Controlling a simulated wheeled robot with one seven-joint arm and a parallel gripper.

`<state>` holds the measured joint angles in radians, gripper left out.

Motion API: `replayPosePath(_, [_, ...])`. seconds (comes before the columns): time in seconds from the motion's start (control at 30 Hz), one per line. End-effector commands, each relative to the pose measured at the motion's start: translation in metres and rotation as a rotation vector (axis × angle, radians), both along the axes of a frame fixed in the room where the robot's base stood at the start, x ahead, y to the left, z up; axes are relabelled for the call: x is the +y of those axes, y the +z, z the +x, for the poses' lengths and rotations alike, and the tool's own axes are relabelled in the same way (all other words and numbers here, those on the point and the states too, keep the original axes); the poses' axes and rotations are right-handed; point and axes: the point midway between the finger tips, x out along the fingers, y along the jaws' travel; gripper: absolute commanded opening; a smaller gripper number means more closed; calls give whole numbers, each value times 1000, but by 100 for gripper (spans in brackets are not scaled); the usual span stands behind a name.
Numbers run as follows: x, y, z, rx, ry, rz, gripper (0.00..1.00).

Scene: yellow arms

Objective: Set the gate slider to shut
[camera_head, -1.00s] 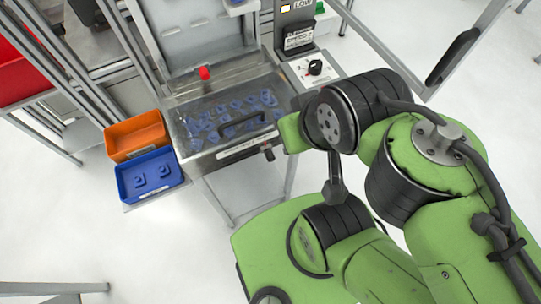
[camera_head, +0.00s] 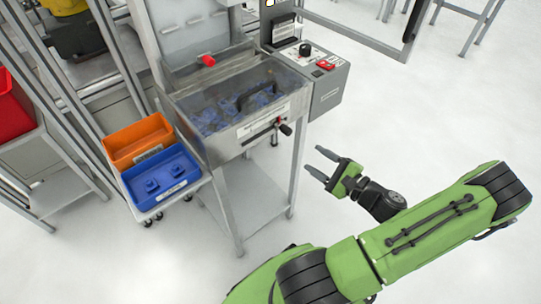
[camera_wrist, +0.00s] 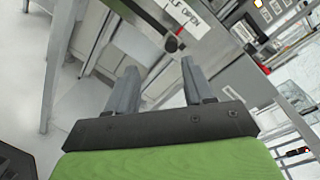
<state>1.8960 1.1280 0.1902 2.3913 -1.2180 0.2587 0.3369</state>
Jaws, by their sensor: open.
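The gate slider's black knob (camera_head: 286,129) sticks out from the front face of the metal bin (camera_head: 222,151), at the right part of that face. It also shows in the wrist view (camera_wrist: 172,45), at the top middle, beside a white label (camera_wrist: 184,16) on which "OPEN" is readable. My gripper (camera_head: 321,164) is open and empty, to the right of and below the knob in the head view, apart from it. In the wrist view my two grey fingers (camera_wrist: 158,66) point toward the bin front, with the knob beyond and between their tips.
The bin has a clear lid with a black handle (camera_head: 256,96) over blue parts. A control box (camera_head: 326,88) with a dial and red switch adjoins its right side. Orange (camera_head: 138,140) and blue (camera_head: 160,178) bins stand left. The floor around my arm is clear.

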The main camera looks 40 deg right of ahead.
Motion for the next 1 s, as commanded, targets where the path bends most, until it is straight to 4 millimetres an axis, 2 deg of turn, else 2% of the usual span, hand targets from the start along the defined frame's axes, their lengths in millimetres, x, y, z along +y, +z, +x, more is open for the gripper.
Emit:
replayPosePath(0.07, [-14, -6, -10, -48, -82, 49, 52])
replayPosePath(0.17, [-18, -5, -8, -62, -104, 61, 52])
replayPosePath(0.27, [-17, -5, 8, -61, -98, 58, 52])
replayPosePath(0.7, [-12, -5, 117, -58, -94, 54, 52])
replayPosePath(0.83, [-12, -4, 137, -58, -96, 55, 52])
replayPosePath(1.0, [-13, -3, 146, -57, -100, 57, 52])
